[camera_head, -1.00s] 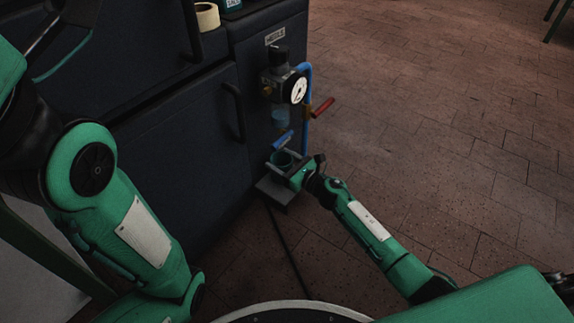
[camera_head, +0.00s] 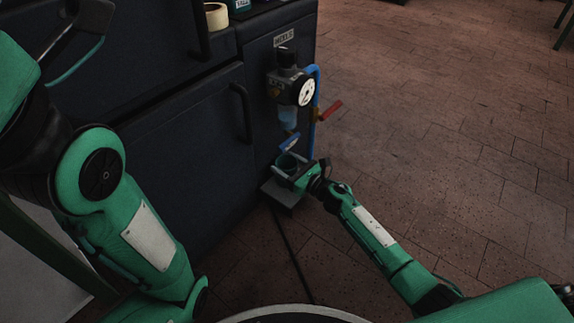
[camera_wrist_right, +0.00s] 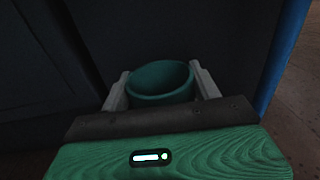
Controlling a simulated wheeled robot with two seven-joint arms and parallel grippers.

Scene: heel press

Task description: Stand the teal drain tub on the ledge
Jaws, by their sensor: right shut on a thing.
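The teal drain tub (camera_wrist_right: 160,82) sits between the two light fingers of my right gripper (camera_wrist_right: 161,92) in the right wrist view, its open rim facing up. In the head view the tub (camera_head: 288,161) is small, and my right gripper (camera_head: 291,167) is shut on it. The grey ledge (camera_head: 283,195) juts from the dark cabinet just below the tub. I cannot tell whether the tub's base touches the ledge. My left arm comes in at the left, but its gripper is not clearly in view.
A regulator with a round gauge (camera_head: 305,92) and a clear bowl (camera_head: 288,117) is above the tub. A blue lever (camera_head: 290,142), blue pipe (camera_head: 317,90) and red handle (camera_head: 331,110) are close by. The brick floor (camera_head: 440,130) at right is clear.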

